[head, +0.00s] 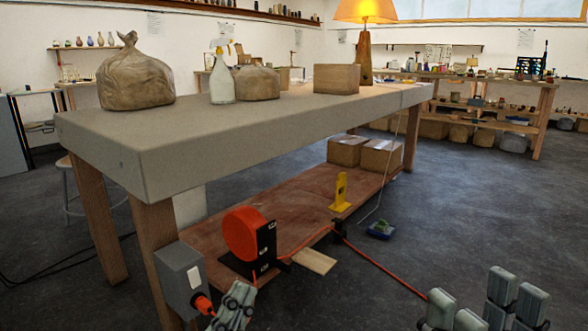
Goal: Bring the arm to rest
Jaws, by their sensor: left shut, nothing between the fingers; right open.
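My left gripper (236,300) is at the bottom, shut and empty, just right of an orange plug (203,304). The plug sits at the lower front of a grey socket box (182,278) on the table leg; whether it is fully seated is hard to tell. My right gripper (484,304) is open and empty at the bottom right, over the floor. An orange cable reel (243,234) stands on the low shelf, and its orange cord (378,266) runs right towards my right gripper. The lamp (365,40) on the table is lit.
The grey-topped table (250,125) carries bags, a spray bottle (222,80) and a box (337,78). The low shelf (290,205) holds a yellow tool (341,192) and cardboard boxes (365,152). A small blue-green item (381,230) lies on the floor. Floor at right is mostly clear.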

